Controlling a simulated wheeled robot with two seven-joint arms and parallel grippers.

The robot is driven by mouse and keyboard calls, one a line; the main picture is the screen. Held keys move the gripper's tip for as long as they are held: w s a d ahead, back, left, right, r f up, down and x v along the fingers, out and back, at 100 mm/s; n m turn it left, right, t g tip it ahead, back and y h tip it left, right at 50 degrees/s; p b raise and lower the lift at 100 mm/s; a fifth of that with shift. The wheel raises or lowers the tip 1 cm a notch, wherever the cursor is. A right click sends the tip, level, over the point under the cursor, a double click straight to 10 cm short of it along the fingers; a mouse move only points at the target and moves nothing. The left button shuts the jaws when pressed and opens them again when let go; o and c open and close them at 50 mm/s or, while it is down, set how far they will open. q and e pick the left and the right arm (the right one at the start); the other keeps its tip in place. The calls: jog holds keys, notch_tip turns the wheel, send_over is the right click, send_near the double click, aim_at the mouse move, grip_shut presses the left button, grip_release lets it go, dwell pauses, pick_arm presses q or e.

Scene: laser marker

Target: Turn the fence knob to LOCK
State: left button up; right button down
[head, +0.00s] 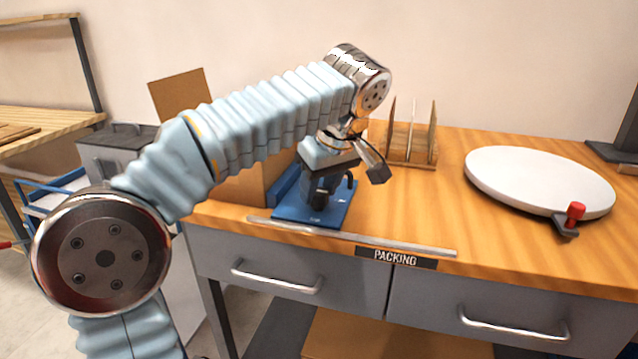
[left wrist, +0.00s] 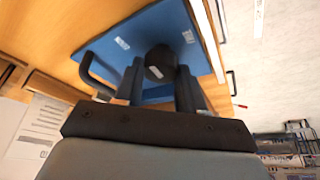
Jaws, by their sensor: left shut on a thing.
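A blue plate fixture (head: 290,211) lies on the wooden bench near its front edge. My left gripper (head: 320,190) points down over it. In the left wrist view the blue plate (left wrist: 150,28) carries a round black knob (left wrist: 160,62), and my left gripper (left wrist: 160,88) is shut on it, with one finger on each side. Small white labels sit on the plate, too small to read. A black bent handle (left wrist: 93,72) stands beside the knob. The knob's pointing direction cannot be told. My right gripper is not in view.
A white round turntable (head: 540,178) with a red-topped clamp (head: 574,214) is at the right of the bench. A wooden rack (head: 411,150) stands behind the fixture. A metal strip (head: 350,238) runs along the front edge above drawers. The bench middle is clear.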

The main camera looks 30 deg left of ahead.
pick_arm(q)
jog(key=n+g, duration=0.1)
jog(key=n, duration=0.2)
jog(key=n+g, duration=0.1)
jog(key=n, duration=0.2)
jog(key=shift+w, duration=0.15)
jog(key=shift+n, duration=0.3)
jog(key=o, duration=1.1)
jog(key=shift+c, duration=0.2)
jog(key=shift+y, duration=0.3)
